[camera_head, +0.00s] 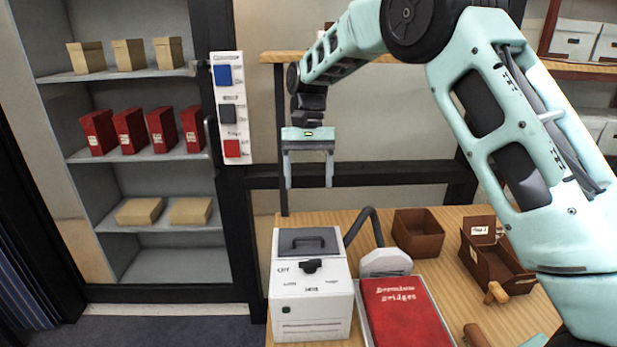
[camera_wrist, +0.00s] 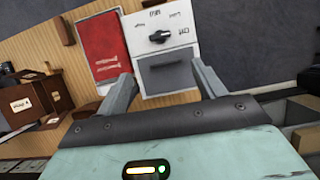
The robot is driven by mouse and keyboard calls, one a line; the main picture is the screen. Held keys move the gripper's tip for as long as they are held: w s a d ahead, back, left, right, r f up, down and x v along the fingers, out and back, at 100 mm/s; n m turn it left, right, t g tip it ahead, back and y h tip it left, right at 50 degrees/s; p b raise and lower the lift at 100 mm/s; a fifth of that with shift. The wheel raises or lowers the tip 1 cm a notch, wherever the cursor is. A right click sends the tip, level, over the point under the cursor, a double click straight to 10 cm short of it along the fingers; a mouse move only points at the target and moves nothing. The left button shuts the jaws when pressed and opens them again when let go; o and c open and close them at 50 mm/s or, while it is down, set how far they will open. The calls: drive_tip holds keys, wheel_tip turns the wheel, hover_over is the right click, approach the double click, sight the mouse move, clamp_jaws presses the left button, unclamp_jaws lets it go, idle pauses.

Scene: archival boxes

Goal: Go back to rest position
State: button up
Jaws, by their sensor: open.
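My gripper (camera_head: 308,184) hangs open and empty with its fingers pointing down, in the air above and behind the white machine. In the wrist view my gripper (camera_wrist: 160,88) shows its two fingers spread apart with nothing between them. My mint-green arm reaches in from the right side of the head view, bends at the top and comes down to the gripper. The white machine (camera_head: 312,310) with a black knob stands on the wooden table (camera_head: 349,222). It also shows in the wrist view (camera_wrist: 178,22), beyond the fingertips.
A red book (camera_head: 405,318) lies right of the machine. Brown boxes (camera_head: 418,232) (camera_head: 490,262) stand farther right. The left shelf (camera_head: 160,237) holds tan boxes and red binders (camera_head: 130,130). A panel (camera_head: 230,110) with coloured squares hangs beside it. A dark rail (camera_head: 400,172) runs behind the gripper.

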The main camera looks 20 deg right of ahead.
drive_tip(key=shift+w+r, duration=0.1)
drive_tip(key=shift+r, duration=0.2)
drive_tip(key=s+a+n+t, duration=0.1)
drive_tip(key=s+a+n, duration=0.3)
drive_tip(key=s, duration=0.5)
drive_tip(key=s+a+n+t, duration=0.1)
drive_tip(key=s+a+n, duration=0.1)
drive_tip(key=s+a, duration=0.65)
drive_tip(key=s+d+f+n+t, duration=0.1)
drive_tip(key=s+n, duration=0.1)
drive_tip(key=s, duration=0.6)
drive_tip(key=s+d+f+n+t, duration=0.1)
drive_tip(key=s+d+f+n, duration=0.1)
drive_tip(key=s, duration=0.6)
drive_tip(key=shift+s+d+f+n+h, duration=0.3)
drive_tip(key=shift+s+n+h, duration=0.1)
drive_tip(key=shift+n, duration=0.4)
